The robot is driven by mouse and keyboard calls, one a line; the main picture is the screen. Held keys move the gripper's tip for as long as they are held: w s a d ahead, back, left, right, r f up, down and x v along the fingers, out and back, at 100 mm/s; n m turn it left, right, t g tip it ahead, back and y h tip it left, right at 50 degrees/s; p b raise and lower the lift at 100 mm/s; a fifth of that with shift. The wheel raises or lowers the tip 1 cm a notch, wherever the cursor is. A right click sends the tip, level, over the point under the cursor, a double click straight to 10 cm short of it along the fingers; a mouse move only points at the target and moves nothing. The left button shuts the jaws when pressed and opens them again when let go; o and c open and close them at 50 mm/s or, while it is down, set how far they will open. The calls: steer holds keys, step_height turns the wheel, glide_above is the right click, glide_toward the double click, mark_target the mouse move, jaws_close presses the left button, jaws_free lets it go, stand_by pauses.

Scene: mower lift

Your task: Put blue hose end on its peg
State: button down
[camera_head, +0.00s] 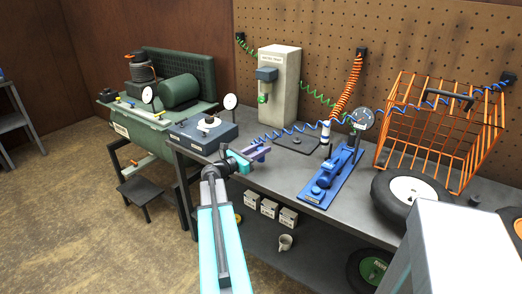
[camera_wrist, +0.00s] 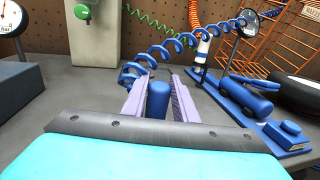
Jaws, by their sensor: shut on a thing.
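My gripper (camera_head: 262,152) is over the front part of the workbench, left of the blue foot pump. It is shut on the blue hose end (camera_wrist: 158,101), a smooth blue cylinder between the two pale purple fingers in the wrist view. The blue coiled hose (camera_head: 290,134) runs from there to a mount at the upper right of the pegboard; its coils also show in the wrist view (camera_wrist: 180,45). A dark plate with a small round stub (camera_head: 296,140) lies on the bench behind my gripper. I cannot tell whether this stub is the peg.
A blue box with a gauge (camera_head: 203,132) stands left of my gripper. The blue foot pump (camera_head: 332,175) and a wheel (camera_head: 410,198) are to the right. The orange coiled hose (camera_head: 350,83) hangs behind, beside an orange wire basket (camera_head: 440,125). Bare bench (camera_wrist: 85,88) shows around my fingers.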

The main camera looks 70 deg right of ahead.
steer(key=shift+w+d+f+p, duration=0.1)
steer(key=shift+w+d, duration=0.15)
steer(key=shift+d, duration=0.35)
steer(key=shift+w+d+p, duration=0.1)
steer(key=shift+w+d, duration=0.1)
steer(key=shift+d, duration=0.45)
steer(key=shift+w+d+f+p, duration=0.1)
steer(key=shift+w+d, duration=0.15)
steer(key=shift+d, duration=0.35)
steer(key=shift+d, duration=0.1)
steer(key=shift+w+d, duration=0.15)
steer(key=shift+d, duration=0.1)
steer(key=shift+f+p, duration=0.5)
steer(key=shift+f, duration=1.25)
steer(key=shift+f, duration=0.15)
steer(key=c, duration=1.4)
jaws_free()
steer(key=b+v, duration=0.2)
steer(key=v, duration=0.8)
steer(key=shift+w+a, duration=0.15)
steer(key=shift+a, duration=0.15)
steer(key=shift+w+a, duration=0.3)
steer(key=shift+a, duration=0.3)
